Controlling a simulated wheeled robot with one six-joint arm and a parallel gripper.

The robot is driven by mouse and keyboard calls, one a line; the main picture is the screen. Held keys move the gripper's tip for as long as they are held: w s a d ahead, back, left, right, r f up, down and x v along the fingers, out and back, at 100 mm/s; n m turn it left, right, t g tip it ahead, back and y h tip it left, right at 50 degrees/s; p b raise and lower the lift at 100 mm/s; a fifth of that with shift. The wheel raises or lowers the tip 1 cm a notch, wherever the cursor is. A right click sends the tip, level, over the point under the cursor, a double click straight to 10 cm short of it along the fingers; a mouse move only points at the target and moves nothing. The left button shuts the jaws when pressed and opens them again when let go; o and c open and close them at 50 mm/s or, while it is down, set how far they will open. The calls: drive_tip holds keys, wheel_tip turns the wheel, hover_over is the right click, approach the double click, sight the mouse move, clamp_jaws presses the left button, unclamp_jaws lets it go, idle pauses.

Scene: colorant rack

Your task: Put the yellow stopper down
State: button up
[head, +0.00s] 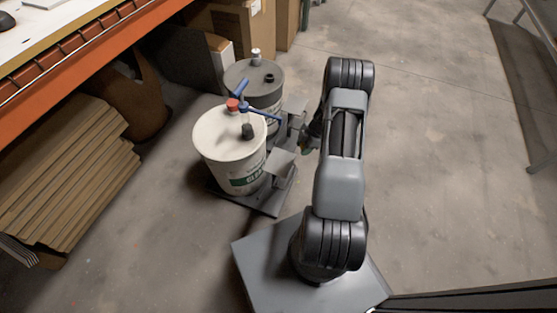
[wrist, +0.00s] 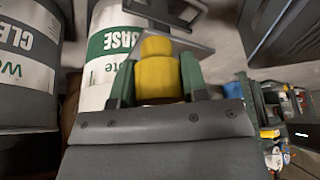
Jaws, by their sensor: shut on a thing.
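The yellow stopper (wrist: 157,75) is held between the two green fingers of my gripper (wrist: 157,82) in the wrist view. It has a rounded top and a wider body. The jaws are shut on it. The stopper cannot be made out there. In the wrist view a flat grey plate (wrist: 165,25) lies just beyond the stopper. I cannot tell whether the stopper touches it.
A white bucket (head: 228,160) and a grey bucket (head: 262,112) stand on a grey base (head: 262,200), with a blue-handled valve (head: 242,88) on top. Stacked cardboard (head: 75,180) and an orange-edged bench (head: 110,38) are at left. The floor (head: 440,150) at right is clear.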

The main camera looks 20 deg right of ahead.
drive_tip(key=b, duration=0.1)
hover_over(275, 163)
drive_tip(key=d, duration=0.1)
drive_tip(key=shift+s+d, duration=0.15)
drive_tip(key=shift+f+b, duration=0.9)
drive_tip(key=shift+f, duration=0.85)
drive_tip(key=shift+f, duration=0.2)
drive_tip(key=o, duration=1)
drive_tip(key=shift+c, duration=0.2)
drive_tip(key=shift+r, duration=0.1)
drive_tip(key=shift+r, duration=0.2)
drive_tip(key=p+v, duration=0.4)
drive_tip(key=v, duration=0.7)
drive_tip(key=shift+r, duration=0.4)
drive_tip(key=shift+d, duration=0.15)
